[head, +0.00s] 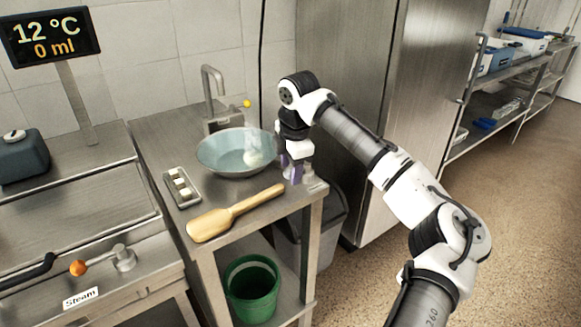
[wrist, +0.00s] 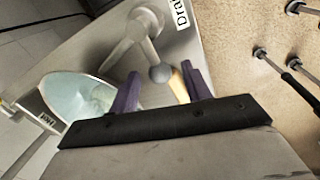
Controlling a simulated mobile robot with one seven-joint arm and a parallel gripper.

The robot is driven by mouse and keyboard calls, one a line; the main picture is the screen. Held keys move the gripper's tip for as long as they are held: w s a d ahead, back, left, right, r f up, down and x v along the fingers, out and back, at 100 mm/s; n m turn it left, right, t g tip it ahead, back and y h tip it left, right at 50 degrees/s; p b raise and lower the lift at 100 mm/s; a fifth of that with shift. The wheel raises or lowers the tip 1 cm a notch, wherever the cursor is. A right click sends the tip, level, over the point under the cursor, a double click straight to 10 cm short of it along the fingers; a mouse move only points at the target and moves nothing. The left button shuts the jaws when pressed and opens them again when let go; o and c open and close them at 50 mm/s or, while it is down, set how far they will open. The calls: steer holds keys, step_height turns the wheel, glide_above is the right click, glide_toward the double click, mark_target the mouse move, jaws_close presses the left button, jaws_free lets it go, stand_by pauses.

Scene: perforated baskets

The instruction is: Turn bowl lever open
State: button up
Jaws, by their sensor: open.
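A lever (wrist: 150,48) with a grey ball knob shows in the wrist view, beside a label that reads "Dra", partly cut off. Its pivot is at the top and its knob points down toward my fingers. My gripper (head: 290,171) is open, with purple fingers pointing down near the right end of the steel counter. In the wrist view the knob appears between the fingertips; whether they touch it I cannot tell. The pale blue bowl (head: 228,164) is set in the counter left of my gripper, and it shows in the wrist view (wrist: 65,93).
A wooden paddle (head: 221,222) lies on the counter (head: 160,150) near the front. A small tray (head: 183,203) sits left of it. A tap (head: 212,88) with a yellow knob stands behind the bowl. A steel cabinet (head: 345,70) stands close behind my arm.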

steer(key=shift+f, duration=0.3)
jaws_close()
